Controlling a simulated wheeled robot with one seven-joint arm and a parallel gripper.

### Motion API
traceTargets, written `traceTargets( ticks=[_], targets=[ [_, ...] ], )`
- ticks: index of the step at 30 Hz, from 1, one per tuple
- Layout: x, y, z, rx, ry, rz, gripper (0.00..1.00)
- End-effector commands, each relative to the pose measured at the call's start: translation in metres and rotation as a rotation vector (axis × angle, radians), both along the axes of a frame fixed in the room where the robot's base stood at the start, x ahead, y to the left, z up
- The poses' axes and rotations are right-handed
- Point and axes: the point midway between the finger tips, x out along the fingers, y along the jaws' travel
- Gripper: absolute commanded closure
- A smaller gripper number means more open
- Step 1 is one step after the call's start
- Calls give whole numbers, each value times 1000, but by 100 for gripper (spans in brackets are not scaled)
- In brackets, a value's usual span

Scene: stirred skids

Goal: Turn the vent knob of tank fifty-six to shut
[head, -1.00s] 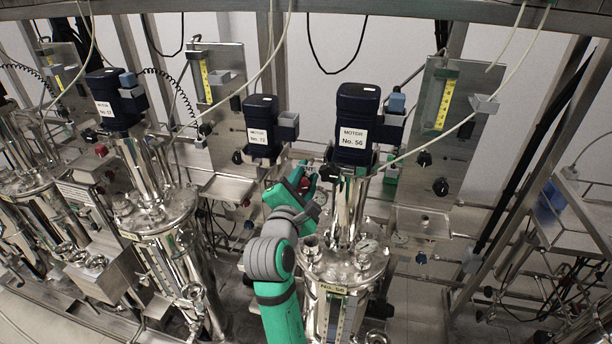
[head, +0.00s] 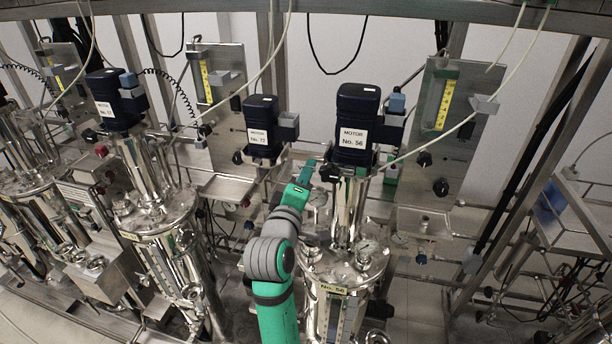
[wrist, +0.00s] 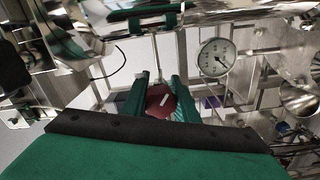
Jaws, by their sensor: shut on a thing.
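Tank fifty-six (head: 345,265) is a steel vessel with "No. 56" on its front, under a dark blue motor (head: 357,125) labelled No. 56. In the wrist view, a dark red knob (wrist: 160,101) with a white pointer line sits between the two green fingers of my gripper (wrist: 163,96). The fingers are shut on the knob from both sides. The white line slants in the picture. In the head view my green wrist (head: 298,197) is just left of the motor column, and it hides the fingertips and the knob.
A round pressure gauge (wrist: 216,57) is close to the right of the fingers in the wrist view. Motor No. 72 (head: 262,127) stands left of my wrist. A steel panel (head: 440,130) with black knobs is at the right. Thin hoses cross above.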

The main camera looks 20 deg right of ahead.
Motion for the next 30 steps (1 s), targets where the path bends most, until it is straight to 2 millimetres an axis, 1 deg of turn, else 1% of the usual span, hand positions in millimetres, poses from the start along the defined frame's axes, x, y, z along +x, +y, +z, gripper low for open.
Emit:
traceTargets(
  ticks=[21,30],
  targets=[
    [0,1,-1,559,-372,2,96],
    [0,1,-1,734,-490,1,96]
  ],
)
